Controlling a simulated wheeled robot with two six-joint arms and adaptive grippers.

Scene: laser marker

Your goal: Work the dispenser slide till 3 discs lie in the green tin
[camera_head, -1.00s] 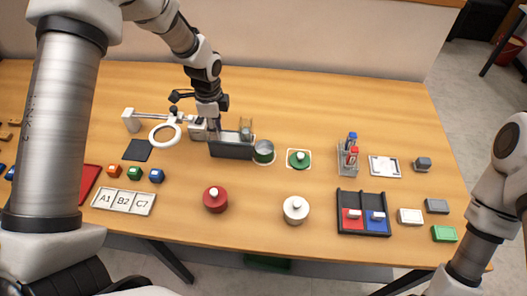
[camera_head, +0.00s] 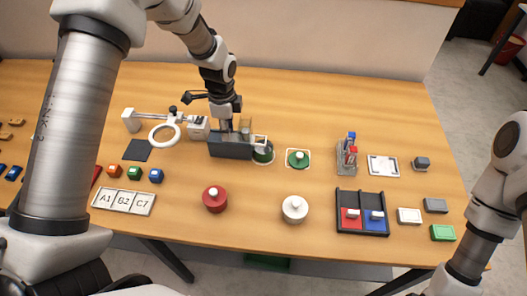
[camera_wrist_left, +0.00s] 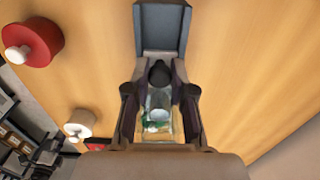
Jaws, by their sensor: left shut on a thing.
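The dispenser (camera_head: 229,151) is a dark grey box with a clear tube (camera_head: 245,125) on its right part. My left gripper (camera_head: 226,127) is over the box, left of the tube, shut on the slide's dark knob (camera_wrist_left: 159,74). The slide's pale, frame-like end (camera_head: 260,140) sticks out of the box's right side, over the green tin (camera_head: 264,157). The tin stands open beside the dispenser, partly covered by the slide. I cannot tell what lies inside it. My right gripper is out of view; only my right arm shows at the right edge.
A green lid (camera_head: 299,160) lies right of the tin. A ring magnifier (camera_head: 165,135) on an arm stands left of the dispenser. A red lidded pot (camera_head: 215,199) and a white one (camera_head: 295,209) stand in front. A rack of tubes (camera_head: 347,155) stands right. Table between is clear.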

